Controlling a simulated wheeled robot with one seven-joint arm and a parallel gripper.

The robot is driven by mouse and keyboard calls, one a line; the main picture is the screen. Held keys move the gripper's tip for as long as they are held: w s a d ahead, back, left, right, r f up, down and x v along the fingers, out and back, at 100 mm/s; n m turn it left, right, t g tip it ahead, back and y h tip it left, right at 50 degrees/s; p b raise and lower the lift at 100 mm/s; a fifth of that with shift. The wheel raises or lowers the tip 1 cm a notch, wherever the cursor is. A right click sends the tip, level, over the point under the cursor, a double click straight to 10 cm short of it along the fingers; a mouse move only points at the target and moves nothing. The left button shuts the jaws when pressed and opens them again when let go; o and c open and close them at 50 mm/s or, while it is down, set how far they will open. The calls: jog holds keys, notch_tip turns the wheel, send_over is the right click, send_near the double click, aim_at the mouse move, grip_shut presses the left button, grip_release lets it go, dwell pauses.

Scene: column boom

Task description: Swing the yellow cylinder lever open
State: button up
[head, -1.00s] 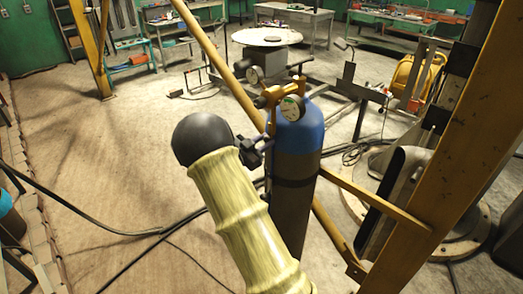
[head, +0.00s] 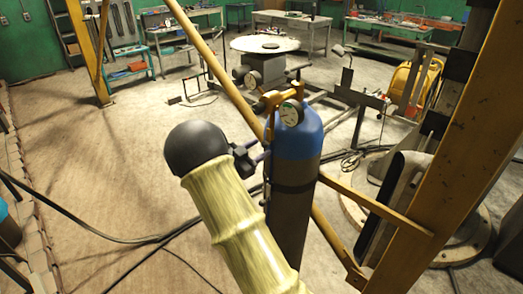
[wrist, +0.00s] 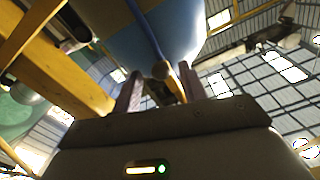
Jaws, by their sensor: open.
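The blue-topped gas cylinder (head: 298,142) stands upright in the middle of the head view, with a dark lower body and a round gauge (head: 291,113). Yellow valve parts with the lever (head: 275,101) sit at its top. My gripper (head: 262,157) is beside the cylinder's left side, below the lever, and partly hidden by my arm. In the wrist view the blue cylinder body (wrist: 160,40) is overhead. A yellow bar end, likely the lever (wrist: 184,78), shows between the two open fingers; I cannot tell whether they touch it.
A yellow slanted beam (head: 218,68) runs behind the cylinder, and a thick yellow post (head: 455,130) stands at right, with a yellow bar reaching the cylinder. Black cables (head: 110,237) lie on the floor at left. A round table (head: 264,44) stands behind. The floor at left is mostly clear.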

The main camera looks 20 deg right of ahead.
jog(key=b+v, duration=0.5)
jog(key=v, duration=1)
jog(key=shift+a, duration=0.15)
jog(key=shift+s, duration=0.1)
